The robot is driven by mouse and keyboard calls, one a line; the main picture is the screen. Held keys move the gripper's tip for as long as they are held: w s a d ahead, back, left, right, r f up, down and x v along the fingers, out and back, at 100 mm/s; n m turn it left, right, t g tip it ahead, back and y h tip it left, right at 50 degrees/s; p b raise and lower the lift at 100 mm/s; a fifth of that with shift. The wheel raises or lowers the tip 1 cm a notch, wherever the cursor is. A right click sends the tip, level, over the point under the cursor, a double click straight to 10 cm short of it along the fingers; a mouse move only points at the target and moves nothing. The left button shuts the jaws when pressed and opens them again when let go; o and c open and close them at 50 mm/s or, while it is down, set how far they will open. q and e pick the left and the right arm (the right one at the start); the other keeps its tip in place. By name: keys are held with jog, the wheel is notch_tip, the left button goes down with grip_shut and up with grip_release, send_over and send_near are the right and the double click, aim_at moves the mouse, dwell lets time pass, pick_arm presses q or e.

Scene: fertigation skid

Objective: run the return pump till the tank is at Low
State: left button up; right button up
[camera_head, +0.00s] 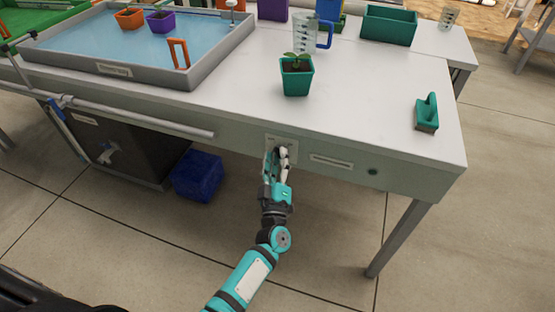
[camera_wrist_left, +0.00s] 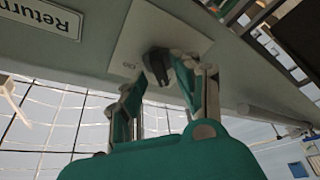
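The pump switch is a small dark knob (camera_wrist_left: 158,66) on a pale plate (camera_head: 279,141) set in the bench's front panel. A label reading "Return" (camera_wrist_left: 45,17), partly cut off, is beside it in the left wrist view. My left gripper (camera_head: 277,160) is at the plate, and its fingers (camera_wrist_left: 157,82) stand apart on either side of the knob. I cannot tell whether they touch it. A dark tank (camera_head: 125,150) stands under the bench at the left; no level reading is legible. My right gripper is not in view.
A grey-rimmed tray (camera_head: 190,78) of blue water with pots sits on the bench. A green seedling pot (camera_head: 297,76), measuring jug (camera_head: 305,42) and green-handled brush (camera_head: 427,113) stand on the top. A blue crate (camera_head: 198,175) is on the floor below. A pipe (camera_head: 150,122) runs along the front.

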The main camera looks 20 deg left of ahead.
pick_arm(q)
jog(key=shift+s+f, duration=0.1)
jog(key=shift+f, duration=0.05)
jog(key=shift+s+d+f, duration=0.1)
jog(key=shift+s, duration=0.15)
jog(key=v, duration=1.1)
jog(key=shift+s, duration=0.2)
